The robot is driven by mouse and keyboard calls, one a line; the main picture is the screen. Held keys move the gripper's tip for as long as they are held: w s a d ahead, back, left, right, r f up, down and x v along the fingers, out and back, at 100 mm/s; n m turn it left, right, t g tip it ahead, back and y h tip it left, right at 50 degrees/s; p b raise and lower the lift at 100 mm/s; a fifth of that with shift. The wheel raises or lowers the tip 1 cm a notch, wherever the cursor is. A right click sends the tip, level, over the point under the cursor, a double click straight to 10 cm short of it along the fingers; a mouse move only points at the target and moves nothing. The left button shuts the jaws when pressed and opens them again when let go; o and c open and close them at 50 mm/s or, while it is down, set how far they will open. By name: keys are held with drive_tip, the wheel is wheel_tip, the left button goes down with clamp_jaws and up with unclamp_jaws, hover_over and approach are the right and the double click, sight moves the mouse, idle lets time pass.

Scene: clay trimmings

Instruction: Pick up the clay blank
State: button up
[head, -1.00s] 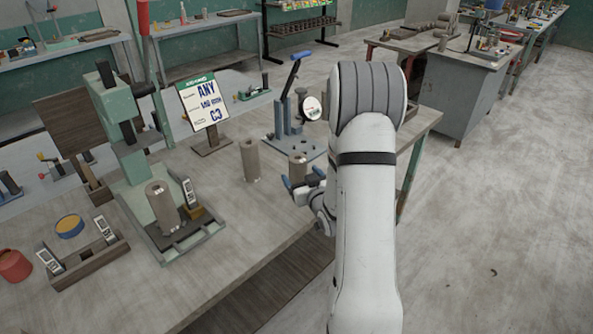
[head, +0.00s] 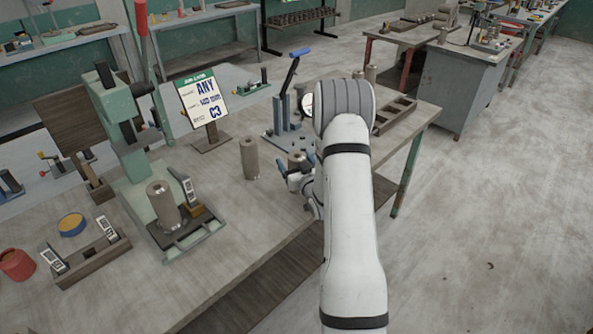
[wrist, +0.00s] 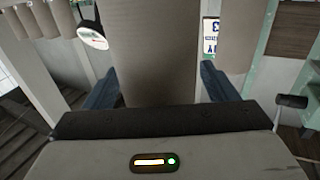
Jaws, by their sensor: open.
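A grey-brown cylindrical clay blank (head: 297,158) stands upright near the toggle press, partly hidden by my gripper. My gripper (head: 297,167) is open at it, with blue fingers on either side. In the wrist view, the blank (wrist: 155,50) fills the middle between the two fingers (wrist: 158,88); whether they touch it is unclear. Its lower part is hidden behind the gripper's body. A second similar blank (head: 250,158) stands on the table to the left. A third cylinder (head: 163,204) stands on the green press at the left.
The toggle press (head: 287,125) with a blue handle stands just behind the blank. A dial gauge (wrist: 92,36) shows in the wrist view. A sign (head: 202,100) stands behind the second blank. A compartmented tray (head: 395,116) lies to the right. The tabletop in front is clear.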

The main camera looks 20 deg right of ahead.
drive_tip(key=shift+c, duration=0.3)
drive_tip(key=c, duration=1.4)
drive_tip(key=shift+r, duration=0.15)
